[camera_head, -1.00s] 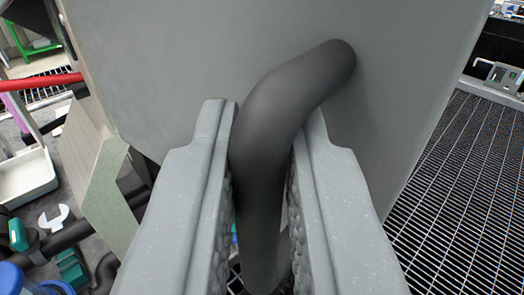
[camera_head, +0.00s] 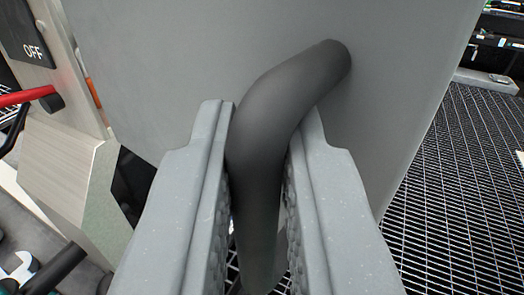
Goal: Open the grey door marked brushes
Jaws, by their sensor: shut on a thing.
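The grey door (camera_head: 190,70) fills the upper middle of the view as a plain flat panel. No brushes marking shows on the part in view. A dark curved bar handle (camera_head: 300,85) stands out from the door. My gripper (camera_head: 258,150) has one jaw on each side of the handle and is shut on it. The lower end of the handle is partly hidden between the jaws.
A wrench-like white tool (camera_head: 18,268) lies lower left. Metal grating (camera_head: 450,190) extends on the right, with a dark gap beside the door's left edge.

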